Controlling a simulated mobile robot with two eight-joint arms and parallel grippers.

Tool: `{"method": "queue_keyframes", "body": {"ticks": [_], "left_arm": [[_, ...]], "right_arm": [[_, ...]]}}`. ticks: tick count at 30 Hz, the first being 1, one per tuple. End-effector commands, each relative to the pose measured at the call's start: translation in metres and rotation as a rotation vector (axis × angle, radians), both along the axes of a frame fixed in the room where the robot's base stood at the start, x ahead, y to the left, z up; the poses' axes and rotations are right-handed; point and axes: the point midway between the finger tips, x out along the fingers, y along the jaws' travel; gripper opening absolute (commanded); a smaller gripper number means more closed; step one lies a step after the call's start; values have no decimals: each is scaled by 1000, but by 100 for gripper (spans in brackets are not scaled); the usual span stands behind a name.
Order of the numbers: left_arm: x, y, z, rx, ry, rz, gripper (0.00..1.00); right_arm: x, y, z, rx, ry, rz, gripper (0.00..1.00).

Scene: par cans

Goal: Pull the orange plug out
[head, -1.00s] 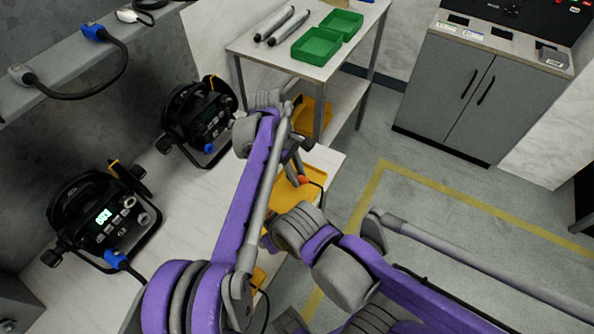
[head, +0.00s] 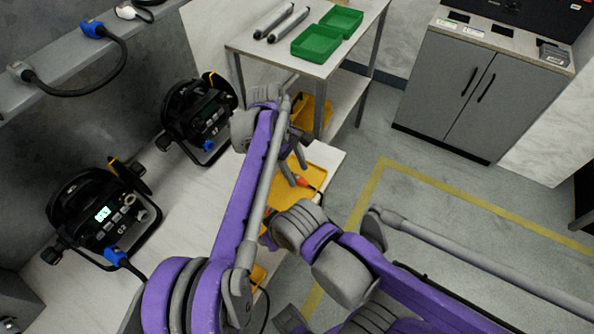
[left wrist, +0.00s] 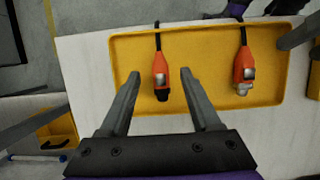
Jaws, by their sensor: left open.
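Two orange plugs lie in a yellow tray (left wrist: 205,121), seen in the left wrist view. The left orange plug (left wrist: 160,66) has a black cord at its top and a grey and dark front end. The right orange plug (left wrist: 243,62) has a black cord and a silver piece at its front. My left gripper (left wrist: 158,76) is open, its fingers on either side of the left plug in the picture, with gaps visible; contact is not shown. In the head view, my left gripper (head: 295,168) is over the tray (head: 322,156). Grey pieces at the wrist view's right edge may be my right gripper (left wrist: 304,50); its jaws are unclear.
The tray sits on a white bench (head: 190,215) with two black devices, one (head: 105,220) nearer and one (head: 200,115) farther. A table (head: 285,62) with green bins (head: 318,42) stands behind. A grey cabinet (head: 480,95) stands at the back right, with open floor before it.

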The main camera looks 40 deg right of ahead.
Motion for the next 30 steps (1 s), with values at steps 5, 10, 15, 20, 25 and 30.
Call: {"method": "queue_keyframes", "body": {"ticks": [5,10,15,20,25,30], "left_arm": [[11,3,33,0,0,0,64],[21,6,65,0,0,0,64],[29,8,87,0,0,1,64],[31,9,94,0,0,1,64],[31,9,94,0,0,0,64],[44,30,103,-17,-23,2,64]], "right_arm": [[1,0,4,0,-1,0,50],[1,0,8,0,-3,0,50],[2,0,12,0,-4,0,50],[2,0,13,0,-5,0,50],[2,0,12,0,-4,0,50],[3,0,15,0,-5,0,50]]}}
